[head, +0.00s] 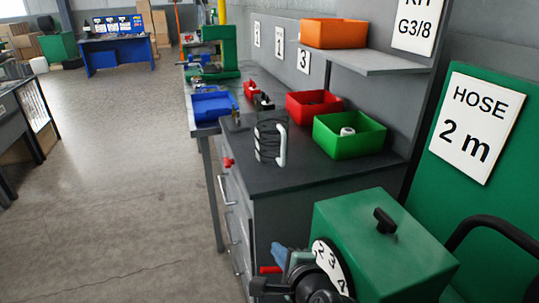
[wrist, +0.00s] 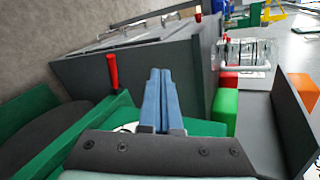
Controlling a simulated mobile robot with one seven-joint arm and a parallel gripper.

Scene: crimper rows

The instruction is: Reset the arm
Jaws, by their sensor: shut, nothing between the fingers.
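My gripper (wrist: 160,72) shows in the wrist view with its two blue fingers pressed together and nothing between them. In the head view its blue fingers (head: 279,256) are at the bottom, to the left of a green machine (head: 385,240) with a black knob on top. A white numbered dial (head: 330,265) is on that machine's near side, partly hidden by my arm. A red handle (head: 270,269) shows beside the fingers; in the wrist view a red handle (wrist: 112,70) stands left of them. Whether the fingers touch the machine I cannot tell.
A shelf (head: 375,63) carries an orange bin (head: 333,34).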

